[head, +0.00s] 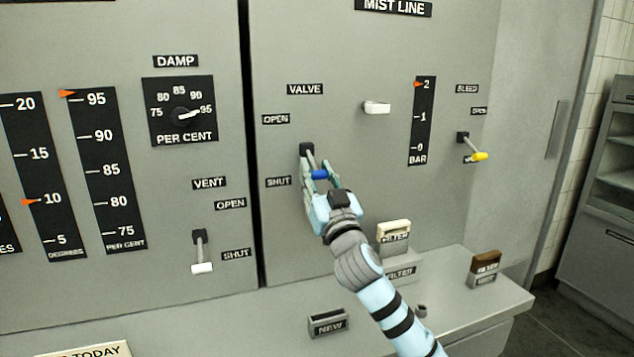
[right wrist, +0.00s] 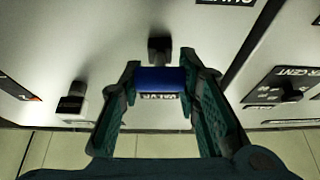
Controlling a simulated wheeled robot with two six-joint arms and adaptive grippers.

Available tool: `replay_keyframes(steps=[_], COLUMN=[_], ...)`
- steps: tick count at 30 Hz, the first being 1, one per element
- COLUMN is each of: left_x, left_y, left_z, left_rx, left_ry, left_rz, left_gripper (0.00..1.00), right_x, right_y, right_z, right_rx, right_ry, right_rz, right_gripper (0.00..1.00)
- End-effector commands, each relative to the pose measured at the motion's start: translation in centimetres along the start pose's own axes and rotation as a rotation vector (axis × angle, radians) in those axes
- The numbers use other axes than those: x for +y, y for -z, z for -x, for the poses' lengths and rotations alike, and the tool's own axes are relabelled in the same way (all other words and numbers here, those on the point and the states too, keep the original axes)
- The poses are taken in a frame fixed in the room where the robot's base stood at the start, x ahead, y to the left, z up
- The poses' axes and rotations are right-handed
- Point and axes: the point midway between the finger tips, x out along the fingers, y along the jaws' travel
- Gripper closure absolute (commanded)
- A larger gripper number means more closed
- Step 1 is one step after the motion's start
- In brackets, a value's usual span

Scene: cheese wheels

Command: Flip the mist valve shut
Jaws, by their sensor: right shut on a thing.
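The mist valve is a lever with a blue handle (head: 320,174) on a black mount (head: 307,149), under the VALVE label on the MIST LINE panel. The OPEN label (head: 276,119) is above left of the mount, the SHUT label (head: 278,182) below left. The lever slants down and right in the head view, its blue end about level with SHUT. My right gripper (head: 318,178) is shut on the blue handle. In the right wrist view the handle (right wrist: 163,80) lies between both fingers. How far the lever is turned is hard to tell. My left gripper is out of view.
The bar gauge (head: 421,120) has its orange pointer at 2. A white knob (head: 377,107) and a yellow-tipped bleed lever (head: 479,156) are to the right. The vent lever (head: 201,255) is at lower left. Filter blocks (head: 394,232) (head: 486,262) stand by the ledge below.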

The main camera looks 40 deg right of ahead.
Motion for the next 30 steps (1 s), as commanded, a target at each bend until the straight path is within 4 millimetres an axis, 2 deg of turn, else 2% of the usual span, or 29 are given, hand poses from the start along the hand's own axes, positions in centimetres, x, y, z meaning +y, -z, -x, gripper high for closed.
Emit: replay_keyframes(steps=[1,2,10,11,14,24,26,30], left_x=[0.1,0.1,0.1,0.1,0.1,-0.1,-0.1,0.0], left_y=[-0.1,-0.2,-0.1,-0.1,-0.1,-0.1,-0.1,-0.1], left_z=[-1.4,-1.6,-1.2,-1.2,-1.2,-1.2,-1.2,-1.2], left_rx=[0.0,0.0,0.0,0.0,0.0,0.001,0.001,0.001], left_ry=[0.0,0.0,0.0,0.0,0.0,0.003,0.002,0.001], left_rz=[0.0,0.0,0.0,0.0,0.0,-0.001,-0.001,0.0], left_gripper=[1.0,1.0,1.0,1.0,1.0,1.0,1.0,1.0], right_x=[0.0,0.0,0.0,0.0,0.0,0.0,0.0,-0.1], right_y=[-0.6,-0.5,-0.2,-0.2,-0.2,-0.2,-0.2,-0.4], right_z=[0.3,0.3,0.1,0.1,0.1,0.3,1.0,4.3], right_rx=[0.018,0.023,0.024,0.024,0.024,0.023,0.023,0.02], right_ry=[0.001,0.001,0.001,0.001,0.001,0.002,0.001,0.004], right_rz=[0.0,0.0,0.001,0.001,0.001,0.002,0.004,0.008], right_gripper=[1.0,1.0,1.0,0.65,0.49,0.48,0.48,0.48])
